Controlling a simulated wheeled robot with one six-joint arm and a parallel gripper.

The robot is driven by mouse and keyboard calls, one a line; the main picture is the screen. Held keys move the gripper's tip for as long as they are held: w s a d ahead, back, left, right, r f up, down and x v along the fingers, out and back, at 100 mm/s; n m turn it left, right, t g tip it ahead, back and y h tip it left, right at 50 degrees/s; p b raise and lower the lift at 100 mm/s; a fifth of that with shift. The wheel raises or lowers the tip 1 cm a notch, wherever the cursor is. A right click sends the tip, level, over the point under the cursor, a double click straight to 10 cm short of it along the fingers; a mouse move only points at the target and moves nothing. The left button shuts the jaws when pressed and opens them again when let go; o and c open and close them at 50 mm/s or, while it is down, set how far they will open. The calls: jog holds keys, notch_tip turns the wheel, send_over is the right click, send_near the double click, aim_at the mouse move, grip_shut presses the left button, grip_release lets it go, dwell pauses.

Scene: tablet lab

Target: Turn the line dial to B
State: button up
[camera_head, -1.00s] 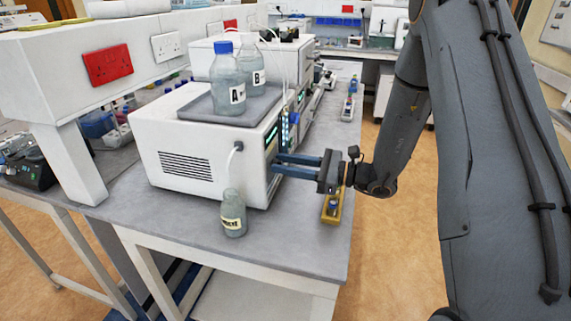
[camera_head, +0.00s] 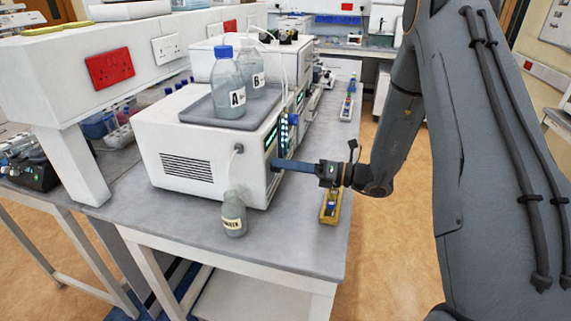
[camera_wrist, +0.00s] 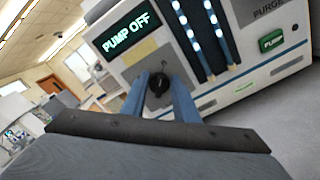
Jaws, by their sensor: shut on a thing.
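The line dial (camera_wrist: 158,84) is a small black knob on the front panel of a white pump unit. In the wrist view it sits between the two blue fingers of my gripper (camera_wrist: 160,95), which are shut on it. The picture is rolled to one side. I cannot read the dial's position. In the head view my gripper (camera_head: 284,164) reaches the front of the white unit (camera_head: 185,150) from the right, and the dial is hidden there. A display (camera_wrist: 128,33) beside the dial reads PUMP OFF.
Bottles A (camera_head: 227,85) and B (camera_head: 252,68) stand in a grey tray on top of the unit. A smaller labelled bottle (camera_head: 234,215) stands at its near corner. A yellow holder (camera_head: 330,206) lies below my gripper.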

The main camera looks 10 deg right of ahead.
jog(key=shift+m, duration=0.5)
jog(key=o, duration=1.1)
jog(key=shift+c, duration=0.2)
jog(key=b+v, duration=0.2)
jog(key=v, duration=0.5)
jog(key=shift+d+b, duration=0.35)
jog(key=shift+d, duration=0.05)
jog(key=shift+s, duration=0.1)
